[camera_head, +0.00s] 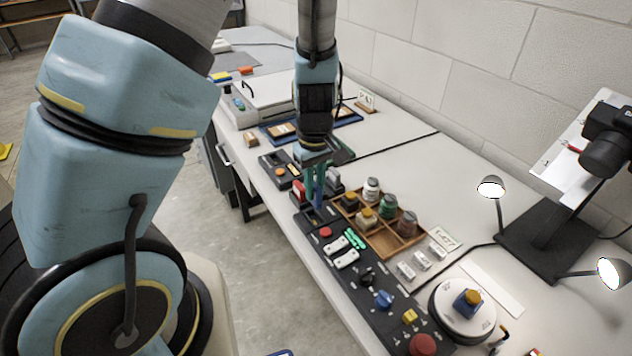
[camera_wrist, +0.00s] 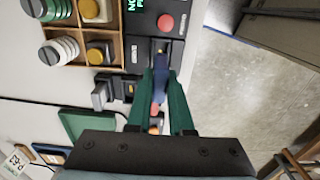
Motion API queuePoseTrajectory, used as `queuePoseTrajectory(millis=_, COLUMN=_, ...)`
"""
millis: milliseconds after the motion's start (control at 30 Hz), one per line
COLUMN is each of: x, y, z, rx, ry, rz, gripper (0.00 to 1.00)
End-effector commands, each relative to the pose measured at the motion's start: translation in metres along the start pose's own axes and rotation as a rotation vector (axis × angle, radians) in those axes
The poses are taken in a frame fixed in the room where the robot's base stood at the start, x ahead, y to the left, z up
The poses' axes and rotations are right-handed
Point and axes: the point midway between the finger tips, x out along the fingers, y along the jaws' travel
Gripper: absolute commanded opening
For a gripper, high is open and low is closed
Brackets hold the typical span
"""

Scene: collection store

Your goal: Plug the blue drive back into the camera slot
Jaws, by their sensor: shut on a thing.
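My gripper (camera_wrist: 163,76) has green fingers shut on the blue drive (camera_wrist: 159,84). The drive's far end is at or just over a dark slot area (camera_wrist: 161,46) of the panel, below the red button in the wrist view. I cannot tell whether the drive is in the slot or just above it. The labels there are too small to read.
A red drive-like piece (camera_head: 299,189) and a grey one (camera_head: 333,178) stand close to the gripper on either side. A wooden tray (camera_head: 385,243) with several jars is to the right. The black panel (camera_head: 362,262) carries switches and knobs. A copy stand with a camera (camera_head: 605,143) is far right.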

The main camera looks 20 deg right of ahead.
Motion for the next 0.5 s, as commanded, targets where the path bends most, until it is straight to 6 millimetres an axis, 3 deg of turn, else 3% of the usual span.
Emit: queuePoseTrajectory(millis=500, x=0.05, y=0.0, z=0.0, rx=-0.001, ry=-0.001, rz=0.0, gripper=0.0)
